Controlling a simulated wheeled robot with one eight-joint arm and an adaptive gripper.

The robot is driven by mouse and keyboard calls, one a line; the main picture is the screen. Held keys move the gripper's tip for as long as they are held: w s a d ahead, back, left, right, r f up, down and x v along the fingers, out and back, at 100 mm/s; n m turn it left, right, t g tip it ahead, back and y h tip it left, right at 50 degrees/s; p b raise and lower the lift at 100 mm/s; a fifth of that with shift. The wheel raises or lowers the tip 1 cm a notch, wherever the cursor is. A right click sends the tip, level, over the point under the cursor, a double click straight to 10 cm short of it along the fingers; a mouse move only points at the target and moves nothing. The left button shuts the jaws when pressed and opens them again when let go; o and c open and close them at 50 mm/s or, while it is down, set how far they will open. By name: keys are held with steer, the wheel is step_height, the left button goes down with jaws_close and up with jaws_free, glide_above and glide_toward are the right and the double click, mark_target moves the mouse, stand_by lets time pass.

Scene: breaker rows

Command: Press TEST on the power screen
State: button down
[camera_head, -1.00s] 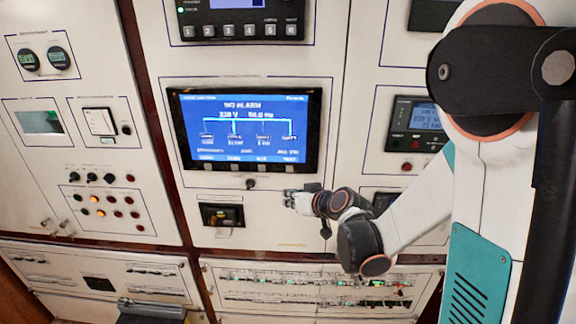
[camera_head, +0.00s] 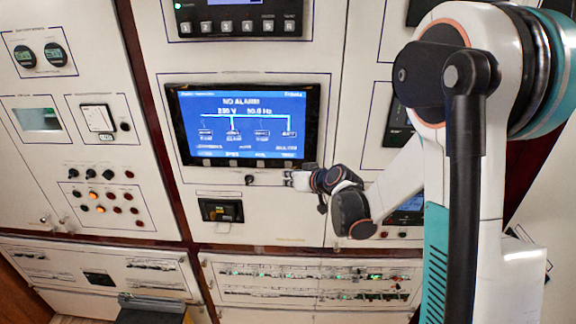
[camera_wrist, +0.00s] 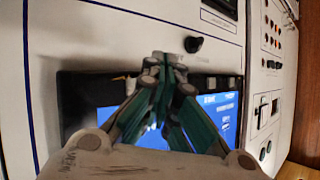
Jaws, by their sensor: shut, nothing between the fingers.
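The power screen (camera_head: 244,122) is a black-framed blue display on the cabinet wall. It reads "NO ALARM", "230 V" and "50.0 Hz". A row of small keys lies along its lower frame; I cannot read which is TEST. My gripper (camera_head: 290,178) is just below the screen's lower right corner in the head view. In the wrist view my gripper (camera_wrist: 165,58) is shut and empty, its fingertips close to the screen's key edge. The screen (camera_wrist: 118,93) shows behind the fingers there, partly hidden by them. I cannot tell whether the tips touch a key.
A small black knob (camera_head: 250,180) sits just below the screen, and it also shows in the wrist view (camera_wrist: 194,44). A black socket-like unit (camera_head: 221,211) is below it. A numbered keypad panel (camera_head: 238,20) is above the screen. Breaker rows (camera_head: 310,285) run lower down.

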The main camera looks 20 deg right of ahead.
steer(key=shift+w+d, duration=0.25)
steer(key=shift+w, duration=0.45)
steer(key=shift+w, duration=0.15)
stand_by(0.9)
steer(key=shift+w+d+b, duration=0.15)
steer(key=shift+w+b, duration=0.1)
steer(key=shift+b, duration=0.1)
steer(key=shift+w+d, duration=0.1)
steer(key=shift+w, duration=0.3)
stand_by(0.7)
steer(key=shift+s, duration=0.1)
steer(key=shift+s+a+b, duration=0.25)
steer(key=shift+s+b, duration=0.25)
steer(key=shift+s, duration=0.2)
steer(key=s, duration=0.1)
steer(key=s+a, duration=0.1)
steer(key=s, duration=0.1)
steer(key=s+b, duration=0.1)
steer(key=shift+s+a, duration=0.25)
steer(key=shift+s, duration=0.1)
